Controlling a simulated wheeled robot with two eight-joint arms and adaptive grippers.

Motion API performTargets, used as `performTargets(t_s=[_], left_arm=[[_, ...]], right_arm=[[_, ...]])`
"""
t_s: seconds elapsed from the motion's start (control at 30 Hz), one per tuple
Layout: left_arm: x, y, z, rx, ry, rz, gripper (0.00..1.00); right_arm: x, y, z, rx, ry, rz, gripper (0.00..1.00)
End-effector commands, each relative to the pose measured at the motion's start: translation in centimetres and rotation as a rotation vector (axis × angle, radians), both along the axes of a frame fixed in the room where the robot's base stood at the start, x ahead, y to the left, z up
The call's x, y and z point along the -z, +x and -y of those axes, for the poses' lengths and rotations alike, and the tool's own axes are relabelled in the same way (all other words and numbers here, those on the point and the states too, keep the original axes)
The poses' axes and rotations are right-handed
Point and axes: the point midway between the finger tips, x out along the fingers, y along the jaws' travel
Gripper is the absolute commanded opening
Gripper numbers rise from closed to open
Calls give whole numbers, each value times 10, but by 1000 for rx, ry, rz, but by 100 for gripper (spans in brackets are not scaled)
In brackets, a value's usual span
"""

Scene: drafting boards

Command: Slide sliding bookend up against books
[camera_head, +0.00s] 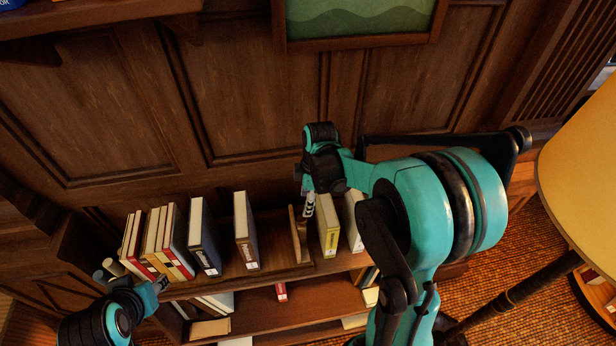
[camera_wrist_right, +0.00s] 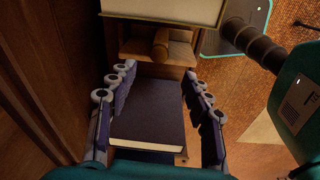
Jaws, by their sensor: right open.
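The sliding bookend (camera_head: 298,236), a thin upright wooden panel, stands on the top shelf. My right gripper (camera_head: 308,206) points down at the bookend's upper right; contact cannot be told. In the wrist view its fingers (camera_wrist_right: 158,88) are spread, with a dark flat surface beyond them. My left gripper (camera_head: 156,285) is low at the shelf's left; its jaws are unclear.
More books (camera_head: 203,238) and a leaning red-and-cream group (camera_head: 160,242) stand further left. A lower shelf (camera_head: 318,294) holds several books. A panelled wall (camera_head: 250,100) closes the back. A yellow lampshade (camera_head: 585,170) stands at right.

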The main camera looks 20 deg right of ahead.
Motion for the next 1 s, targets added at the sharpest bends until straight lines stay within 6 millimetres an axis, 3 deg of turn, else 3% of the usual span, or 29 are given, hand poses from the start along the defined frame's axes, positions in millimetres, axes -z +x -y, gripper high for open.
performTargets(t_s=[0.03,0.13,0.37,1.0], left_arm=[[-14,0,0,0,0,0,37],[-21,0,0,0,0,0,37],[-14,0,0,0,0,0,37],[67,0,0,0,0,0,37]], right_arm=[[-8,3,3,-31,4,-10,50],[-7,6,5,-83,9,-25,50],[7,7,5,-110,11,-31,50],[113,10,-7,-108,11,-30,50]])
